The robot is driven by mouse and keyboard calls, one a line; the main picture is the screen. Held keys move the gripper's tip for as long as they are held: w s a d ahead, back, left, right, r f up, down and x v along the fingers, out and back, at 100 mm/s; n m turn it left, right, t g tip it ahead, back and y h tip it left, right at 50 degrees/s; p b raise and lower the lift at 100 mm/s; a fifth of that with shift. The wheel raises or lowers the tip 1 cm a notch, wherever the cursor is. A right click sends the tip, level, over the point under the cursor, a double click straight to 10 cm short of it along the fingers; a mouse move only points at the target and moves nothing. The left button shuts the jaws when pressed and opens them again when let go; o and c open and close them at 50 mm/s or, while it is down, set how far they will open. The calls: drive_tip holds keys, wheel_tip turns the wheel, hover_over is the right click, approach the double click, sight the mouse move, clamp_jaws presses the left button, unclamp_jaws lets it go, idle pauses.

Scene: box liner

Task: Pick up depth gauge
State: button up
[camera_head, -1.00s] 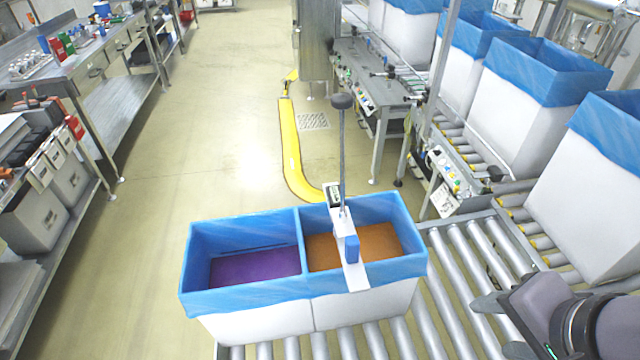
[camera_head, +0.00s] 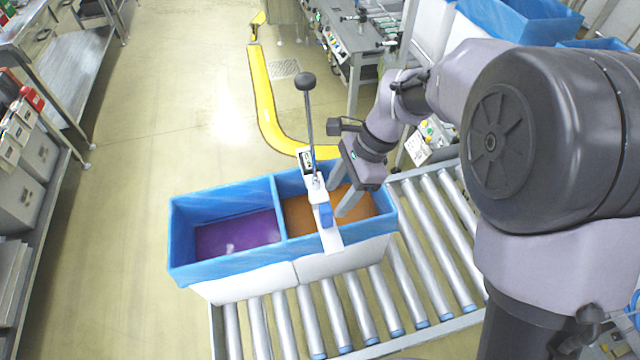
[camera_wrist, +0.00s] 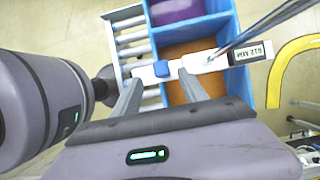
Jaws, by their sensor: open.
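The depth gauge (camera_head: 331,238) is a white bar with a blue block, a small display and a tall thin rod topped by a dark knob. It lies across the right compartment of the blue-lined box (camera_head: 225,268), with the rod upright. In the wrist view the depth gauge (camera_wrist: 204,61) crosses just beyond my fingertips, its blue block lying between them in the picture. My gripper (camera_head: 337,199) is open and empty, reaching down at the gauge's right side; it also shows in the wrist view (camera_wrist: 159,76). I cannot tell whether the fingers touch the gauge.
The box's left compartment has a purple bottom (camera_head: 237,236), the right an orange one (camera_head: 362,206). The box stands on a roller conveyor (camera_head: 425,235). A yellow curved guard (camera_head: 262,95) and a machine bench (camera_head: 352,45) are behind.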

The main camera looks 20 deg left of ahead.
sight(327, 207)
drive_tip(key=b+x, duration=0.2)
drive_tip(key=x, duration=0.6)
drive_tip(key=shift+a+f, duration=0.3)
drive_tip(key=shift+d+r, duration=0.1)
drive_tip(key=shift+r, duration=0.05)
drive_tip(key=shift+c, duration=0.6)
clamp_jaws()
